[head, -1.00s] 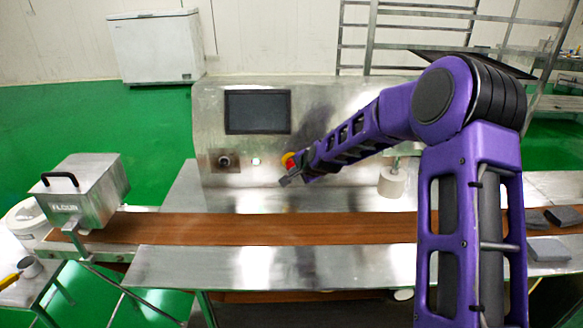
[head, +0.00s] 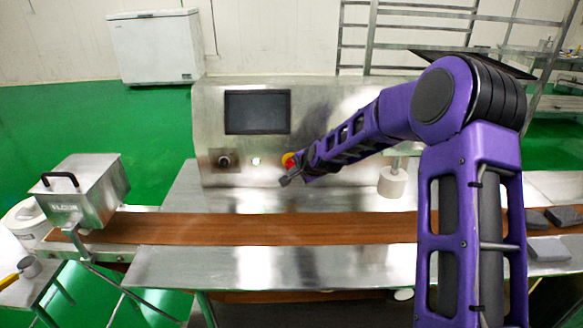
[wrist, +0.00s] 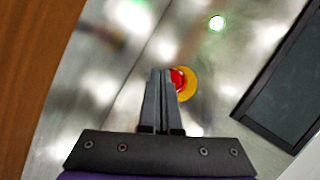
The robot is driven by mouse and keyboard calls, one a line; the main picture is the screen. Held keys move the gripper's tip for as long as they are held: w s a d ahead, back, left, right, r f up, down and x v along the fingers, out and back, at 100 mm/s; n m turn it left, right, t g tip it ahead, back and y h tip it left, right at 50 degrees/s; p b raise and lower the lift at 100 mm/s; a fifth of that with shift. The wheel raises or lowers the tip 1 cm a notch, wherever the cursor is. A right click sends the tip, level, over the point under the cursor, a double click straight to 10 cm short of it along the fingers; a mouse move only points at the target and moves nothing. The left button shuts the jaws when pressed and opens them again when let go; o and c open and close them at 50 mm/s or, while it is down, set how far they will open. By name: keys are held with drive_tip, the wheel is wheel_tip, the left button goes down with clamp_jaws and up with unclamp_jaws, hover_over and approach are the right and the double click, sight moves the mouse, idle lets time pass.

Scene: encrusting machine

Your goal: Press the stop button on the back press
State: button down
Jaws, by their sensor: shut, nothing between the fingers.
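The red stop button on a yellow ring (head: 289,161) is on the front panel of the steel machine (head: 225,185), right of a lit green-white button (head: 256,162). My gripper (head: 286,181) is in front of the panel, just below and beside the button, and partly overlaps it in view. In the wrist view the shut, empty fingers (wrist: 158,75) point at the panel and cover the left part of the red button (wrist: 178,80); its yellow ring (wrist: 192,86) shows to the right. I cannot tell whether the fingertips touch the button.
A dark screen (head: 257,112) sits above the buttons, with a black knob (head: 224,161) at left. A brown conveyor belt (head: 200,229) runs below the panel. A metal box (head: 85,190) stands over its left end. A pale cylinder (head: 392,182) stands right of my gripper.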

drive_tip(key=shift+w, duration=0.1)
drive_tip(key=shift+w, duration=0.3)
drive_tip(key=shift+w, duration=0.45)
idle(0.6)
drive_tip(key=shift+s, duration=0.15)
drive_tip(key=shift+s+b, duration=0.45)
drive_tip(key=shift+s, duration=0.3)
drive_tip(key=shift+s, duration=0.1)
drive_tip(key=shift+s+b, duration=0.3)
drive_tip(key=shift+s, duration=2.1)
drive_tip(key=shift+r, duration=0.1)
